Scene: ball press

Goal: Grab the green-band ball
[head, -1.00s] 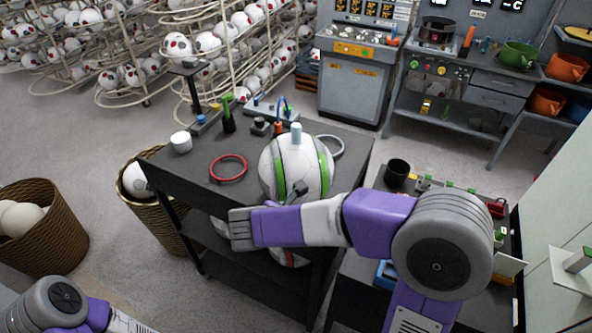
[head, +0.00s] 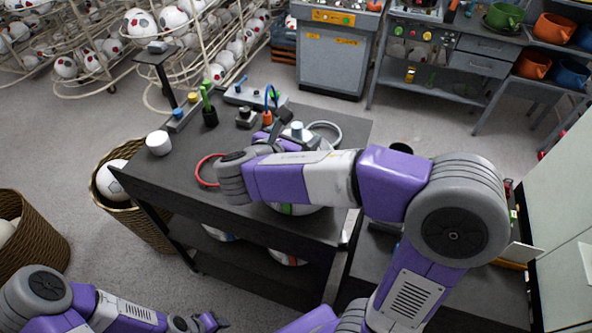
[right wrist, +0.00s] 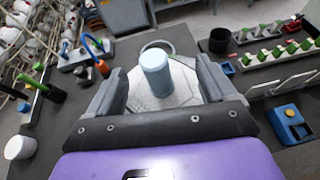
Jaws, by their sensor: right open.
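The green-band ball (head: 294,209) is on the dark cart top in the head view, mostly hidden behind my right arm. A bit of its white underside and green band shows below the arm. In the right wrist view, its pale faceted top (right wrist: 180,88) carries a light-blue knob (right wrist: 156,72). My right gripper (head: 284,134) is at the top of the ball, its fingers open on either side of the knob with gaps between. Part of my left gripper (head: 208,322) shows low in the head view, away from the cart; its jaws are unclear.
On the cart (head: 150,180) are a red ring (head: 205,170), a white cup (head: 158,143), a grey ring (head: 325,128) and small tools. More balls sit on its lower shelf. Wicker baskets (head: 130,212) stand left. A side bench is at right, ball racks behind.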

